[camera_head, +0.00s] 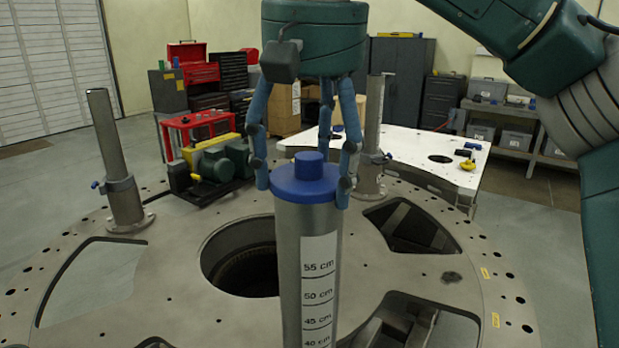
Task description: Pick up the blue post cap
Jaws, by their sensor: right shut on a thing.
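The blue post cap (300,187) sits on top of the nearest metal post (310,265). The cap is a flat blue disc with a raised round knob in the middle. The post is upright and bears a white scale with centimetre marks. My right gripper (304,178) comes down from above. Its blue fingers reach around the cap's rim and are shut on it. The cap looks seated on the post's top; I cannot see any gap below it. My left gripper is not in view.
The round metal turret plate (190,300) has a large central hole and several cut-outs. A bare post (110,150) stands at left, another (372,135) behind the gripper. A white table (420,150) with small parts is behind.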

